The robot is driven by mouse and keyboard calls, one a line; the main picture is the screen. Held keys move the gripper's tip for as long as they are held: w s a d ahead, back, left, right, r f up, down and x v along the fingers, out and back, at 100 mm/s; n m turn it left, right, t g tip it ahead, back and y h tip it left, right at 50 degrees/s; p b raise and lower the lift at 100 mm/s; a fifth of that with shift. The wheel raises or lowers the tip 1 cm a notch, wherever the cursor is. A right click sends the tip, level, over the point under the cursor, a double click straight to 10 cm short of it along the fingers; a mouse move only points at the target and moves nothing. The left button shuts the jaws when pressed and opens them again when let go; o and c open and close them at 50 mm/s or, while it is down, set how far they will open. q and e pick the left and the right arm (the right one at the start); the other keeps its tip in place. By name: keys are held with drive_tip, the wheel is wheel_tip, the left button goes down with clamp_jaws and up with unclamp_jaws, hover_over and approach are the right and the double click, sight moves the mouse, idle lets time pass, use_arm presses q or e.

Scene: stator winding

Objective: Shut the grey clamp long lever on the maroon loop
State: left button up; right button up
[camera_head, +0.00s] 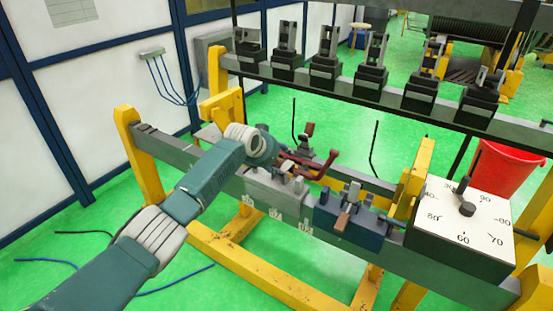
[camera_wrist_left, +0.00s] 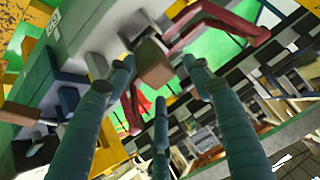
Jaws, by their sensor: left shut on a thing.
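The grey clamp (camera_head: 276,190) stands on the near grey beam. The maroon loop (camera_head: 318,166) lies at its top and also shows in the wrist view (camera_wrist_left: 222,22). My left gripper (camera_head: 283,160) reaches over the clamp from the left; its fingers are hard to make out in the head view. In the wrist view my left gripper (camera_wrist_left: 157,66) has its fingers around the brown end of the long lever (camera_wrist_left: 153,62), close beside the maroon loop. The exact finger contact is partly hidden. My right gripper is in neither view.
A blue clamp (camera_head: 348,221) with a brown handle sits to the right on the same beam. A dial box (camera_head: 462,230) stands further right. A rear rail (camera_head: 390,92) carries several black clamps. A red bin (camera_head: 505,170) stands at the right. Thin upright rods rise behind the beam.

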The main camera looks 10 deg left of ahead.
use_arm(q)
drive_tip(key=shift+w+a+r, duration=0.15)
drive_tip(key=shift+a+r, duration=0.2)
drive_tip(key=shift+r, duration=0.1)
drive_tip(key=shift+s+a+r, duration=0.15)
drive_tip(key=shift+s+r, duration=0.2)
drive_tip(key=shift+s, duration=0.05)
drive_tip(key=v, duration=1)
drive_tip(key=shift+s+d, duration=0.25)
drive_tip(key=shift+s, duration=0.25)
drive_tip(key=shift+f, duration=0.15)
